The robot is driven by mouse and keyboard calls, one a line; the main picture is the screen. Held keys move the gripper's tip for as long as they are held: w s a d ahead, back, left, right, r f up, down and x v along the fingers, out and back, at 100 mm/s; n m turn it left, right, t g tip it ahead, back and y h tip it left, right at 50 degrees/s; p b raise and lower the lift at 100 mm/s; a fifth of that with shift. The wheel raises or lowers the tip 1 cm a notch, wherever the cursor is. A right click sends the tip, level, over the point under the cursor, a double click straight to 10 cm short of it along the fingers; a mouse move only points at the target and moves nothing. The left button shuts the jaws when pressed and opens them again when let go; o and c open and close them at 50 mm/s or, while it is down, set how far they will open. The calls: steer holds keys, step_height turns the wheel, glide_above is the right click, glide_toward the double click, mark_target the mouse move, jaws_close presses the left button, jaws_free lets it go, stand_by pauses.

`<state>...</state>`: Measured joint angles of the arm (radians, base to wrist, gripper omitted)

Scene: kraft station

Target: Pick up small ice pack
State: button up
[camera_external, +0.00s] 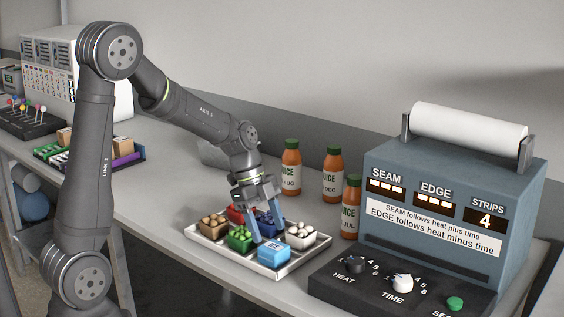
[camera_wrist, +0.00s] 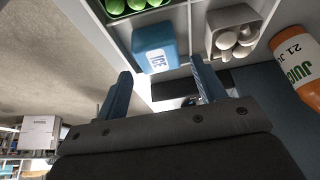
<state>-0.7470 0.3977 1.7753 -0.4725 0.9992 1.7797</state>
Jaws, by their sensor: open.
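The small ice pack (camera_external: 274,252) is a light blue block with a white label, lying in the front compartment of a white tray (camera_external: 219,252). In the wrist view the ice pack (camera_wrist: 155,48) shows its ICE label, just beyond my fingertips. My gripper (camera_external: 267,231) is over the tray, its two blue fingers spread apart and pointing down close to the ice pack. In the wrist view my gripper (camera_wrist: 162,78) is open, with nothing between the fingers.
A sealing machine (camera_external: 450,200) with a control panel (camera_external: 375,280) stands right.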

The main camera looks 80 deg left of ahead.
mark_target(273, 246)
steer(key=shift+x, duration=3)
steer(key=shift+d+r, duration=0.1)
steer(key=shift+d, duration=0.1)
steer(key=c, duration=0.8)
